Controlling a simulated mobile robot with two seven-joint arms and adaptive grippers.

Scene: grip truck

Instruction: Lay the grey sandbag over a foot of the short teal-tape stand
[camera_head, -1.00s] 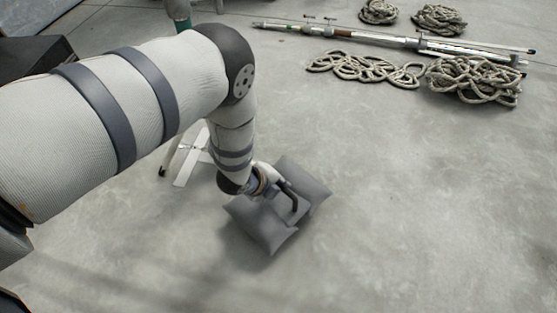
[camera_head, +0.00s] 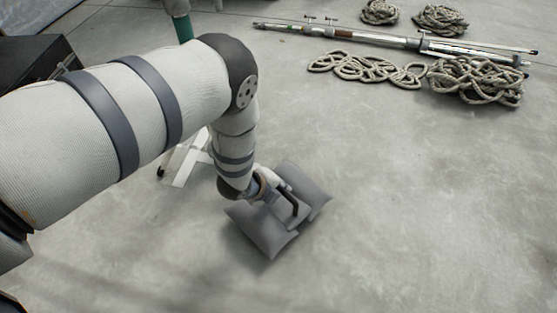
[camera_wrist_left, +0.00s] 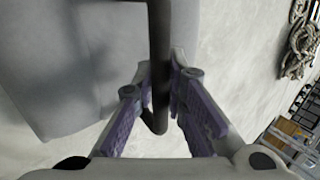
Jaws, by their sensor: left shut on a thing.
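The grey sandbag (camera_head: 262,230) has two padded halves and a dark handle between them. My left gripper (camera_head: 285,200) is shut on the handle. In the left wrist view the gripper's purple-padded fingers (camera_wrist_left: 160,98) close around the dark handle (camera_wrist_left: 160,40), with a grey bag half (camera_wrist_left: 60,60) on the left. Whether the bag touches the floor is hard to tell. The stand with teal tape (camera_head: 184,28) is behind my left arm, to the left of the bag. Its white foot (camera_head: 182,168) shows below the arm; much of the stand is hidden. My right gripper is out of view.
Coiled ropes (camera_head: 475,80) and a long metal pole assembly (camera_head: 370,37) lie on the floor at the back right. A dark case (camera_head: 38,60) is at the far left. The concrete floor right of and in front of the bag is clear.

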